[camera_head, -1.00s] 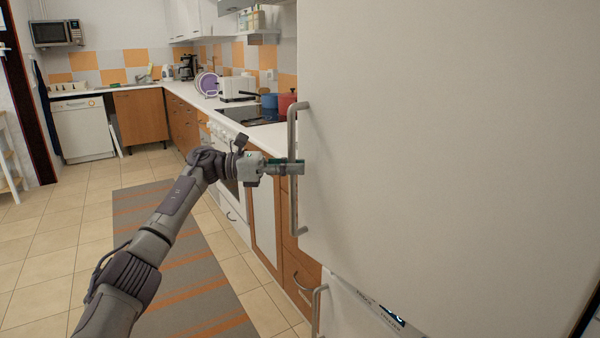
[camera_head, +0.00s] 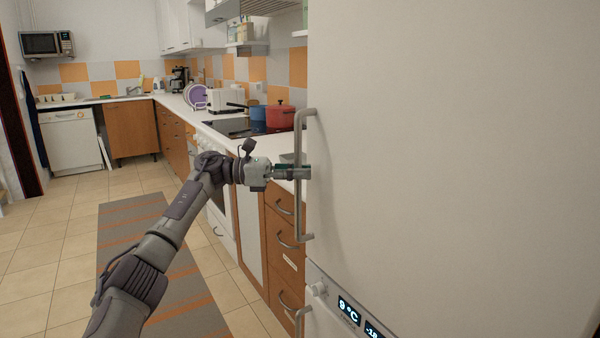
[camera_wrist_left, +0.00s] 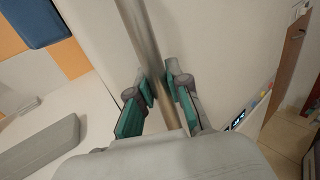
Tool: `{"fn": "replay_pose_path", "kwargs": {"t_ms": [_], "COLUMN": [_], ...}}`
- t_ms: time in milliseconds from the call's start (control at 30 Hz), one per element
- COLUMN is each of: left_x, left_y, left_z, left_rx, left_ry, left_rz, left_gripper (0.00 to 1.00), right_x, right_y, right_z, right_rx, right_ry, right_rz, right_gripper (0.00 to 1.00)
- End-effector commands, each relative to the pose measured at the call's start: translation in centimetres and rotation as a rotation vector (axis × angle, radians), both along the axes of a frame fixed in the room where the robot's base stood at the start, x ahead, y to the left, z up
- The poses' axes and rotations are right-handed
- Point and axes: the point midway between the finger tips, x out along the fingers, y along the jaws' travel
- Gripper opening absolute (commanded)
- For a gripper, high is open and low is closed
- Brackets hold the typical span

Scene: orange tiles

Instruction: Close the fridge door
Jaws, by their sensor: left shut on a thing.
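The fridge door (camera_head: 450,150) is a large white panel filling the right of the head view. Its grey vertical bar handle (camera_head: 299,222) runs along its left edge. My left gripper (camera_head: 301,172) is shut on the handle near its middle. In the left wrist view, green-padded fingers (camera_wrist_left: 164,92) sit on both sides of the metal bar (camera_wrist_left: 140,40). The display panel (camera_head: 352,312) below the door shows lit digits. The door looks nearly in line with it; I cannot tell whether any gap remains. My right gripper is out of view.
A counter with orange-brown drawers (camera_head: 284,245) adjoins the fridge on the left. A red pot (camera_head: 281,117) and a toaster (camera_head: 225,100) stand on it. A striped rug (camera_head: 140,215) lies on the tiled floor, which is otherwise clear.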

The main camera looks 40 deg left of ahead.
Motion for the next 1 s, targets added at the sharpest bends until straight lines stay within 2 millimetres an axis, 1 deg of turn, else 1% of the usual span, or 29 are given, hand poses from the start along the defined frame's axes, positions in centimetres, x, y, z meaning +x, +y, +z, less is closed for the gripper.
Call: {"fn": "replay_pose_path", "kwargs": {"t_ms": [33,133,167,200,300,633,733,867,1000], "left_x": [0.2,0.2,0.2,0.1,0.1,0.1,-0.2,-1.2,-3.1], "left_y": [0.3,0.3,0.3,0.3,0.2,0.1,0.5,1.8,4.2], "left_z": [0.4,0.5,0.5,0.5,0.5,0.3,0.2,0.2,0.2], "left_rx": [-0.004,-0.005,-0.005,-0.005,-0.004,-0.003,-0.003,-0.003,-0.003], "left_ry": [-0.009,-0.009,-0.01,-0.01,-0.009,-0.005,-0.005,-0.005,-0.004], "left_rz": [0.014,0.014,0.014,0.013,0.011,0.007,0.008,0.009,0.011], "left_gripper": [0.0,0.0,0.22,0.28,0.43,0.43,0.43,0.43,0.43], "right_x": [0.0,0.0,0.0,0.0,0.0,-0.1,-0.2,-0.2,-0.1], "right_y": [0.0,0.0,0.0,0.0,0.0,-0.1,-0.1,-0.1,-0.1], "right_z": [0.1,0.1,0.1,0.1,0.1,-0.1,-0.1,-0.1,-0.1], "right_rx": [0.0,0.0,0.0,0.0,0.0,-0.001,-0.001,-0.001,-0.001], "right_ry": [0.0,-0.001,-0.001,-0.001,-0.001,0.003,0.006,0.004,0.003], "right_rz": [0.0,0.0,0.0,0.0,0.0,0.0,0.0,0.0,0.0], "right_gripper": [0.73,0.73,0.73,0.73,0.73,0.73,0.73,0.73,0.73]}}
